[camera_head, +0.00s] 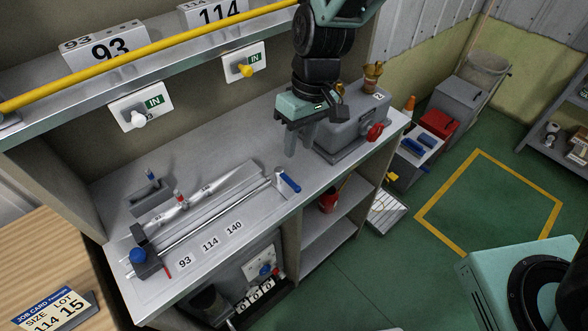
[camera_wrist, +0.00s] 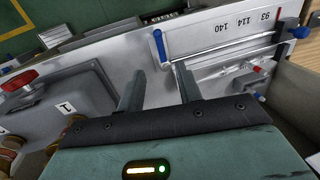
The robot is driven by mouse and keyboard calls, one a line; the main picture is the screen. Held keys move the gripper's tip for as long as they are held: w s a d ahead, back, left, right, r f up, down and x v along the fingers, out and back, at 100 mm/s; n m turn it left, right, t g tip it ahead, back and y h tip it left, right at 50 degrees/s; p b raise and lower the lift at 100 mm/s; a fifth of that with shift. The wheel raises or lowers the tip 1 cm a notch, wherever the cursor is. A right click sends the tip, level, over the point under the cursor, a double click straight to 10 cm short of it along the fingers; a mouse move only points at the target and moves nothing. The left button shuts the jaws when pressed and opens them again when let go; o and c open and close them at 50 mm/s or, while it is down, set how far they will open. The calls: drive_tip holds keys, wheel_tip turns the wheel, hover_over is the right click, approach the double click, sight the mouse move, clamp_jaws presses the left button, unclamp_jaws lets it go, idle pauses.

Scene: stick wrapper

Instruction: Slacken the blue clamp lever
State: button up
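The blue clamp lever (camera_head: 290,181) stands at the right end of the metal rod fixture on the grey bench, tilted across the rod's end. In the wrist view the blue lever (camera_wrist: 160,46) shows beyond my fingertips. My gripper (camera_head: 299,145) hangs above the bench, up and to the right of the lever in the head view. Its two fingers are apart with nothing between them, as the wrist view (camera_wrist: 158,72) also shows. It does not touch the lever.
A blue knob (camera_head: 138,255) sits at the fixture's left end. Labels 93, 114 and 140 (camera_head: 210,244) lie along the bench front. A grey box with a red knob (camera_head: 375,132) stands close right of my gripper. A shelf with a yellow rail (camera_head: 160,49) hangs above.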

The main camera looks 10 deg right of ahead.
sight(291, 181)
drive_tip(key=f, duration=0.3)
drive_tip(key=a+f+p, duration=0.1)
drive_tip(key=f, duration=0.2)
drive_tip(key=s+f, duration=0.1)
drive_tip(key=f, duration=0.2)
drive_tip(key=shift+a+f+p, duration=0.25)
drive_tip(key=shift+a+p, duration=0.1)
clamp_jaws()
